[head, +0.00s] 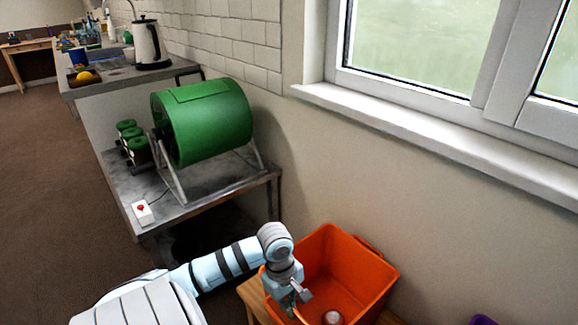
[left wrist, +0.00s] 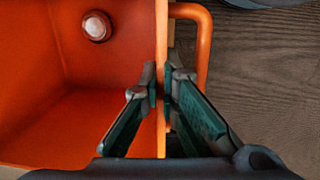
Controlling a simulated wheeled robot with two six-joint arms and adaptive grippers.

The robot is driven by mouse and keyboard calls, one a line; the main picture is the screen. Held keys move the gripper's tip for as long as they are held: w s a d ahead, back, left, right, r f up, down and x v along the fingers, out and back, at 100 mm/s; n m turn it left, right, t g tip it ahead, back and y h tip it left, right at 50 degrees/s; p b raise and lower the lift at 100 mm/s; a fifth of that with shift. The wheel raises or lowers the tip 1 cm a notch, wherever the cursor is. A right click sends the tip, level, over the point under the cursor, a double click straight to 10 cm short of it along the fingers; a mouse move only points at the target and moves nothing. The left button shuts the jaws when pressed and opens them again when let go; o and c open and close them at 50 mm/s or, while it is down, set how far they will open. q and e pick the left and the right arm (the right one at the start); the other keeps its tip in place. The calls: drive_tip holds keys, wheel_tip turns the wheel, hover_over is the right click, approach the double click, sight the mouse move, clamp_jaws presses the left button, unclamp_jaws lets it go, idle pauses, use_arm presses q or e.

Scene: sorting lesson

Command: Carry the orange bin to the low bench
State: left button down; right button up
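The orange bin (head: 352,268) stands at the lower middle of the head view, on a light wooden surface near the wall. A small round pale thing (head: 332,317) lies inside it; it also shows in the left wrist view (left wrist: 97,26). My left gripper (head: 294,303) is at the bin's near left wall. In the left wrist view its fingers (left wrist: 161,88) lie on either side of the orange wall (left wrist: 162,30), close against it, beside the bin's handle (left wrist: 205,45). My right gripper is not in view. I cannot tell which surface is the low bench.
A grey metal table (head: 200,190) with a green drum (head: 205,120) and a red-button box (head: 143,212) stands left of the bin. A counter with a kettle (head: 149,45) is farther back. The window wall is close behind the bin. Brown floor (head: 50,180) is clear at left.

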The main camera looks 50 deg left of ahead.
use_arm(q)
drive_tip(key=c, duration=1.8)
unclamp_jaws()
drive_tip(key=shift+r, duration=0.1)
drive_tip(key=shift+r, duration=0.35)
wheel_tip(320, 180, up, 11)
drive_tip(key=a+p, duration=0.1)
drive_tip(key=p, duration=0.3)
drive_tip(key=shift+s+a+r+p, duration=0.15)
drive_tip(key=shift+s+a+p, duration=0.05)
drive_tip(key=shift+s+p, duration=0.2)
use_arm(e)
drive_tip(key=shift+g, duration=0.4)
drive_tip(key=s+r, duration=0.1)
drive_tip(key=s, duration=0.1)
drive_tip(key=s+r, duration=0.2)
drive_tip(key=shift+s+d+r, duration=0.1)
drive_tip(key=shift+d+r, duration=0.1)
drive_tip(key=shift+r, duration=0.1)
